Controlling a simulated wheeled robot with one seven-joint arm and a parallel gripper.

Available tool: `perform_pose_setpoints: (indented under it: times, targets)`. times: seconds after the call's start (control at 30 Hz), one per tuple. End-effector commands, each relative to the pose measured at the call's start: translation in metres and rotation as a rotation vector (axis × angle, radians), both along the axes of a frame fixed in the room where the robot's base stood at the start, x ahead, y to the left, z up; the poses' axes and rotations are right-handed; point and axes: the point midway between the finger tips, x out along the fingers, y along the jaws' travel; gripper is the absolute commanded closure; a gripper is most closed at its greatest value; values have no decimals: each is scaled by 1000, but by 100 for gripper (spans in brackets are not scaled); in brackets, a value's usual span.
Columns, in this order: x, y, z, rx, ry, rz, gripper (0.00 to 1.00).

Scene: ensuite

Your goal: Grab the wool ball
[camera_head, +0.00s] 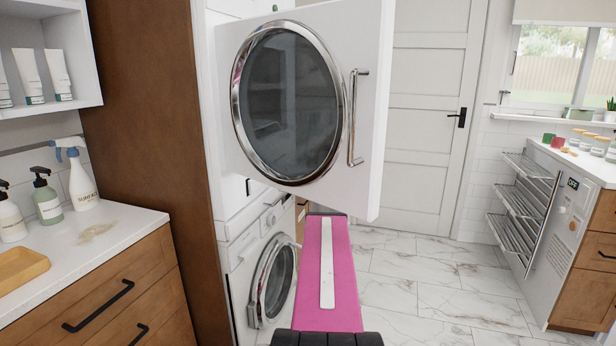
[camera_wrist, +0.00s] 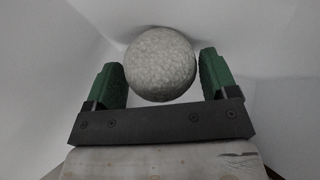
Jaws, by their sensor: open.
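The wool ball (camera_wrist: 160,64) is a round, grey, textured ball in the wrist view. It sits between and slightly beyond the two green fingers of my gripper (camera_wrist: 163,80).
Pale, smooth walls (camera_wrist: 270,40) surround the ball closely in the wrist view. A front-loading washer (camera_head: 268,275) stands below the open door. A counter with bottles (camera_head: 82,180) is at left. The marble floor (camera_head: 420,290) at right is clear, up to a cabinet with an extended rack (camera_head: 520,205).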

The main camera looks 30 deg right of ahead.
Motion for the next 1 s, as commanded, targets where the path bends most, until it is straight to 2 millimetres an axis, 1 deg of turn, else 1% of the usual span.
perform_pose_setpoints:
  times: [0.03,0.07,0.1,0.13,0.17,0.5,0.7,0.87,1.0]
  targets:
    - [0,0,0,0,0,0,21]
    - [0,0,0,0,0,0,27]
    - [0,0,0,0,0,0,40]
    - [0,0,0,0,0,0,50]
    - [0,0,0,0,0,0,56]
    - [0,0,1,0,0,0,57]
    - [0,0,13,0,0,0,57]
    - [-23,-10,12,1,1,0,57]
    - [-48,-22,12,1,1,-2,57]
